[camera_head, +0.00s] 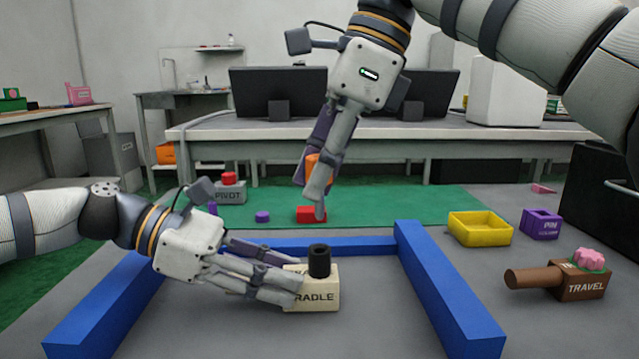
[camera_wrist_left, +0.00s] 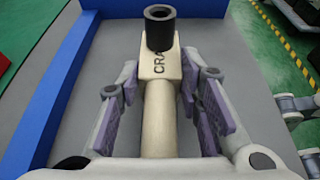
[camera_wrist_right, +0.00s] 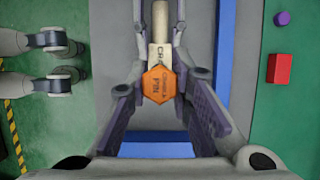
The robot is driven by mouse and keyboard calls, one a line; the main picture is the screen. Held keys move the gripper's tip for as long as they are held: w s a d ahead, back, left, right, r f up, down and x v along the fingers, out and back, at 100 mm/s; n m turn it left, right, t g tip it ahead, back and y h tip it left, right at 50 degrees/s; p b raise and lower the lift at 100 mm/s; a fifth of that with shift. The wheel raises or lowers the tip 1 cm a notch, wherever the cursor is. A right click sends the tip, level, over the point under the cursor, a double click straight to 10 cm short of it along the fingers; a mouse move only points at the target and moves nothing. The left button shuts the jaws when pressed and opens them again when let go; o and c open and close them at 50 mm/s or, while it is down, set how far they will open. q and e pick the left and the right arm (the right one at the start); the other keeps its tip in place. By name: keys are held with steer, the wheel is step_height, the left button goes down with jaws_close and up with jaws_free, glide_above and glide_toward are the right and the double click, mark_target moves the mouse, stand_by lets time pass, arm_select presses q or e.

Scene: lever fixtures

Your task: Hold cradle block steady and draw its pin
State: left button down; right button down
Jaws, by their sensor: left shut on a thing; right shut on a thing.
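The cream cradle block (camera_head: 312,294) stands upright on the grey floor area, with a black sleeve (camera_head: 319,261) on top. My left gripper (camera_head: 283,280) is shut on the block's cream handle (camera_wrist_left: 158,118), seen between its fingers in the left wrist view. My right gripper (camera_head: 319,192) is above the block, pointing down, shut on the orange cradle pin (camera_head: 313,168). The pin's hexagonal head (camera_wrist_right: 158,84) with lettering faces up in the right wrist view. In the head view the pin is clear above the sleeve. The pin's lower end is hidden by the fingers.
A blue frame (camera_head: 445,290) surrounds the block on several sides. A yellow tray (camera_head: 480,229), a purple box (camera_head: 541,224) and a brown TRAVEL block (camera_head: 580,282) lie right. A red block (camera_head: 311,215), a purple disc (camera_head: 262,216) and a grey PIVOT block (camera_head: 230,193) stand behind.

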arm_select(q)
steer(key=c, duration=1.1)
jaws_free()
steer(key=shift+o, duration=0.2)
steer(key=v, duration=1.2)
steer(key=shift+a, duration=0.1)
